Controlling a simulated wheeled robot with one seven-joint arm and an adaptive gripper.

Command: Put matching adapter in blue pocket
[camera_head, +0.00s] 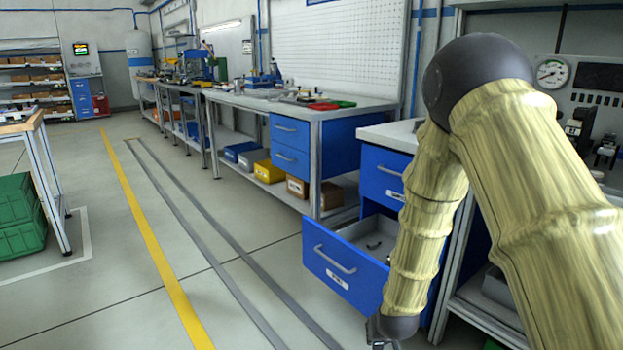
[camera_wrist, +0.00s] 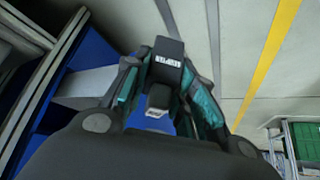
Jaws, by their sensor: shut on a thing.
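My gripper (camera_wrist: 166,78) shows in the wrist view with teal-lined fingers closed around a small black adapter (camera_wrist: 168,52). The adapter has a pale printed label, too small to read surely, and a lighter grey plug-like part shows nearer the camera. In the head view my gripper (camera_head: 384,334) is cut off by the bottom edge, beside the open blue drawer (camera_head: 345,265), and the adapter cannot be made out. A blue surface shows between the fingers in the wrist view; I cannot tell whether it is the blue pocket.
The open drawer holds a few small dark items in its grey inside. The workbench (camera_head: 345,112) with blue drawers stands behind it. Green crates (camera_head: 20,215) stand at the left. The floor with the yellow line (camera_head: 160,250) is clear.

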